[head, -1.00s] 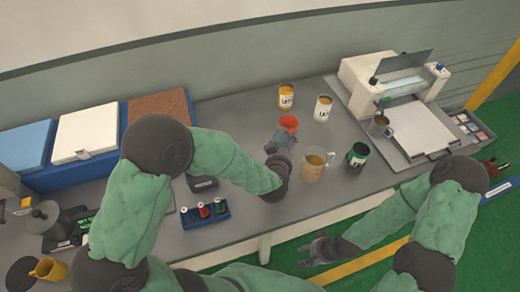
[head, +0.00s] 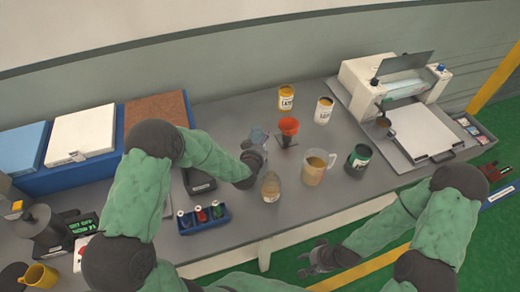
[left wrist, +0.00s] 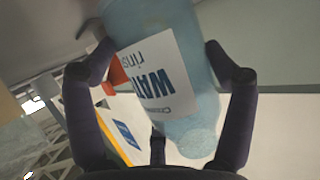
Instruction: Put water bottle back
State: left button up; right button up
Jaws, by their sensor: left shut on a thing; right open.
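The water bottle (left wrist: 176,84) is pale blue with a white label reading "WAT…" and "rins…". It lies between the dark fingers of my left gripper (left wrist: 168,75), which is shut on it. In the head view my left gripper (head: 252,160) is over the middle of the bench, and a small bluish part of the bottle (head: 258,137) shows beyond it; the rest is hidden. I cannot tell whether its base touches the bench. My right gripper (head: 326,256) is open and empty, low in front of the bench.
A dark can (head: 358,161) and a white machine (head: 395,80) stand right.

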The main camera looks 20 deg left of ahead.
pick_arm(q)
jog(key=shift+d+f, duration=0.1)
jog(key=shift+f, duration=1.15)
jog(key=shift+f+b, duration=0.15)
jog(key=shift+b, duration=0.2)
jog(key=o, duration=1.3)
jog(key=shift+r, duration=0.25)
jog(key=p+v, duration=0.1)
jog(key=v, duration=0.6)
jog(key=shift+s+p, duration=0.3)
